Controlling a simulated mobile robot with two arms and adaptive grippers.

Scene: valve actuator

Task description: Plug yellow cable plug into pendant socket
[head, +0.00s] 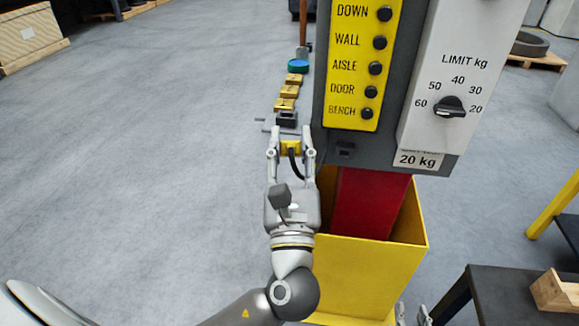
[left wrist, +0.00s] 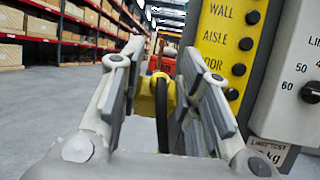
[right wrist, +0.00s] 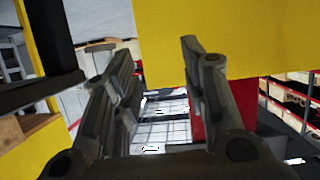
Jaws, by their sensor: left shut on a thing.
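My left gripper (head: 291,140) is shut on the yellow cable plug (head: 290,147), just left of the lower pendant. A black cable bends back from the plug. In the left wrist view the plug (left wrist: 158,92) sits between the fingers, with the cable (left wrist: 162,122) in front of it. The grey pendant (head: 327,80) carries a yellow button panel and a white dial panel. A small dark socket-like fitting (head: 345,150) shows on its lower front, to the right of and apart from the plug. My right gripper (right wrist: 158,75) is open and empty, low beside the yellow bin.
A yellow bin (head: 375,270) and a red post (head: 368,205) stand below the pendant. A dark bracket-like part (head: 286,120) lies just beyond the plug. A dark bench (head: 505,290) with a wooden box (head: 555,292) is at right.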

